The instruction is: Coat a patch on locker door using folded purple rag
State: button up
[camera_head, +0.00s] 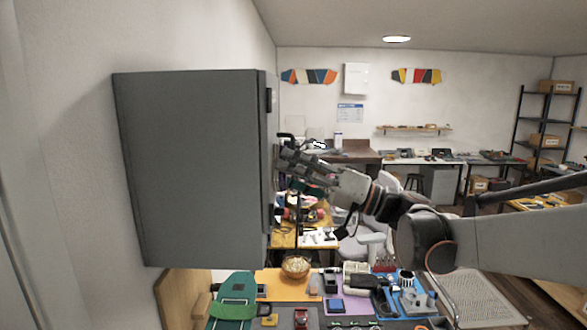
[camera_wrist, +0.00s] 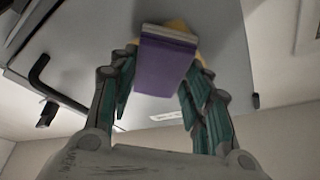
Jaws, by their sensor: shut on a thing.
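The grey locker (camera_head: 190,170) hangs on the wall at left, with its front facing right. Its door (camera_wrist: 225,60) fills much of the wrist view. A black handle (camera_wrist: 40,76) is at the door's left. My gripper (camera_head: 288,165) is at the locker's right side. In the wrist view my gripper (camera_wrist: 160,78) is shut on the folded purple rag (camera_wrist: 164,68), a purple block with a pale edge. A yellowish patch (camera_wrist: 180,26) shows partly behind the rag; the rest is hidden. I cannot tell whether the rag touches the door. The rag is not distinct in the head view.
Below the locker is a crowded bench with a wooden bowl (camera_head: 296,266), a green board (camera_head: 235,302), a purple item (camera_head: 336,305) and blue tool holders (camera_head: 412,300). Shelving (camera_head: 545,125) stands at the far right. The air right of the locker front is clear apart from my arm.

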jog(key=shift+s, duration=2.25)
jog(key=shift+w, duration=0.1)
jog(key=d, duration=0.6)
jog(key=d, duration=0.3)
jog(key=shift+s+f+b, duration=0.1)
jog(key=shift+s+b, duration=0.1)
jog(key=shift+b, duration=0.15)
